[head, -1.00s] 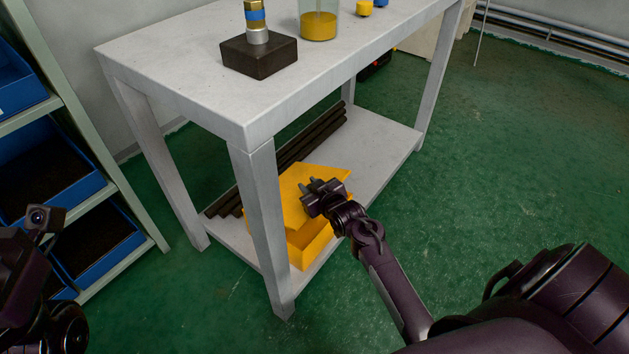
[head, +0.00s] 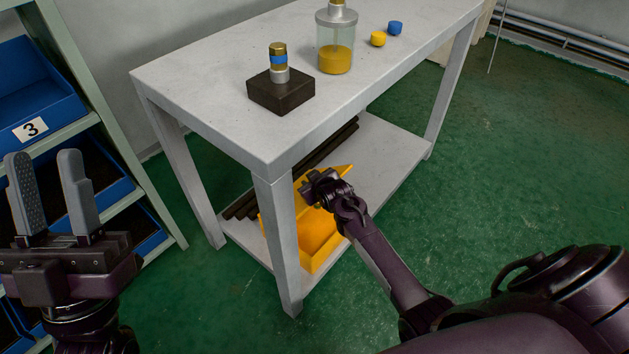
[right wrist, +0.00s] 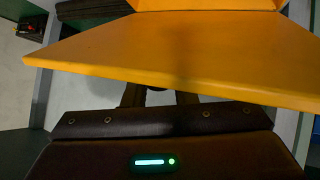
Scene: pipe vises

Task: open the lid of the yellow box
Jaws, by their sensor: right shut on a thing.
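The yellow box (head: 319,243) sits on the lower shelf of the table, partly behind the near table leg. Its yellow lid (head: 343,170) is raised at a steep tilt, and the inside of the box shows below it. My right gripper (head: 313,187) is at the lid's edge, shut on it. In the right wrist view the lid (right wrist: 175,55) spans the picture and covers the fingertips. My left gripper (head: 50,182) is open and empty, fingers up, at the left, away from the box.
The grey table (head: 215,75) bears a dark block (head: 281,96) with a brass fitting, a jar (head: 336,55), and yellow and blue caps. Dark bars (head: 330,145) lie behind the box. A rack of blue bins (head: 35,95) stands left. Green floor at right is clear.

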